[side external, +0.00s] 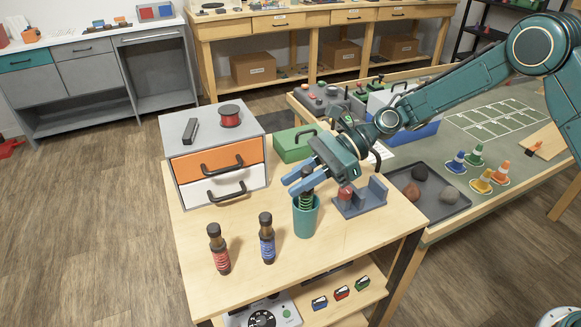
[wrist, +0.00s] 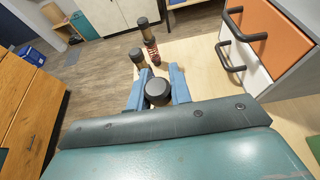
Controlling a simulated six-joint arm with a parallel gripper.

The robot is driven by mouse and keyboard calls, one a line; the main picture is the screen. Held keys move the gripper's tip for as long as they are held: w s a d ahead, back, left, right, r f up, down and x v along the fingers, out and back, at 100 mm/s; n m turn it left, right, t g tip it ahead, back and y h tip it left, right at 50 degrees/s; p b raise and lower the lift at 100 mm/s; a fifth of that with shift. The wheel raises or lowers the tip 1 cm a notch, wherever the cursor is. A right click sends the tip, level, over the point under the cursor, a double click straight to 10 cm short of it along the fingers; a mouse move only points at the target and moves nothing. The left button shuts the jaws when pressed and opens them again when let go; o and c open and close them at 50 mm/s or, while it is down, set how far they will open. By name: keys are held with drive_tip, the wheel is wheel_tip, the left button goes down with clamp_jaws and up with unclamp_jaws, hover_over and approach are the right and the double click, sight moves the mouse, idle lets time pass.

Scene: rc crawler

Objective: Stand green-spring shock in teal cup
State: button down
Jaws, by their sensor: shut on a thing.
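The green-spring shock (side external: 306,200) stands about upright with its lower part inside the teal cup (side external: 306,222). Its bottom end is hidden by the cup wall. My gripper (side external: 303,182) is shut on the shock's dark upper end, just above the cup rim. In the wrist view the shock's round black cap (wrist: 158,91) sits between the two blue fingers of my gripper (wrist: 155,92). I cannot tell whether the shock touches the cup floor.
A red-spring shock (side external: 219,250) and a blue-spring shock (side external: 267,240) stand upright left of the cup. A drawer unit (side external: 214,153) stands behind left, and a grey-blue holder (side external: 361,198) is close on the right. The table front is clear.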

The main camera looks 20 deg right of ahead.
drive_tip(key=c, duration=1.2)
unclamp_jaws()
drive_tip(key=shift+d, duration=0.2)
drive_tip(key=v, duration=1.3)
drive_tip(key=shift+d+r, duration=0.1)
drive_tip(key=shift+d, duration=0.1)
